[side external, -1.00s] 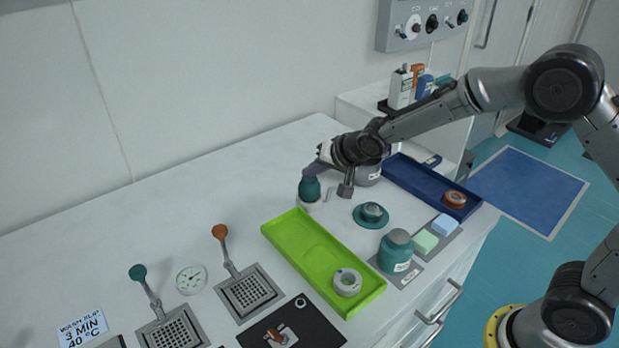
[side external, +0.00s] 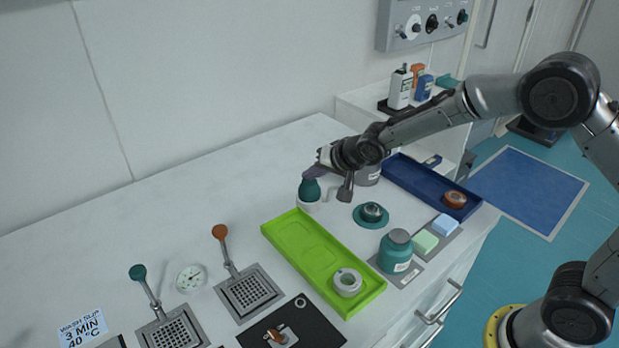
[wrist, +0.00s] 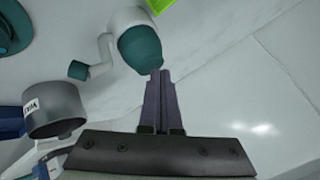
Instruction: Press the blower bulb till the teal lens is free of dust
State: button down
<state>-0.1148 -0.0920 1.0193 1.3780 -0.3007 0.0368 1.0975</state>
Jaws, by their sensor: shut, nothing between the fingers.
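The blower bulb (side external: 310,189) is dark teal and stands upright in a white holder (side external: 309,205) behind the green tray. In the wrist view the bulb (wrist: 140,47) has a white side pipe ending in a small teal nozzle (wrist: 78,70). My gripper (side external: 311,171) is shut and empty. Its fingertips (wrist: 160,74) are at the top of the bulb and look to be touching it. A round teal holder (side external: 371,216) with a grey, lens-like piece (side external: 372,209) on it sits to the right of the bulb. Dust on it is too small to tell.
A green tray (side external: 280,235) with a white ring (side external: 347,282) lies in front. A teal jar (side external: 395,251), sponges (side external: 425,241) and a navy tray (side external: 410,182) are to the right. A grey cup (wrist: 55,110) stands close by. The back left tabletop is clear.

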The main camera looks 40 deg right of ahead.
aim_at(313, 184)
jog(key=shift+f, duration=0.35)
jog(key=shift+r, duration=1.35)
notch_tip(313, 184, up, 5)
jog(key=shift+r, duration=0.1)
dwell(0.4)
dwell(0.4)
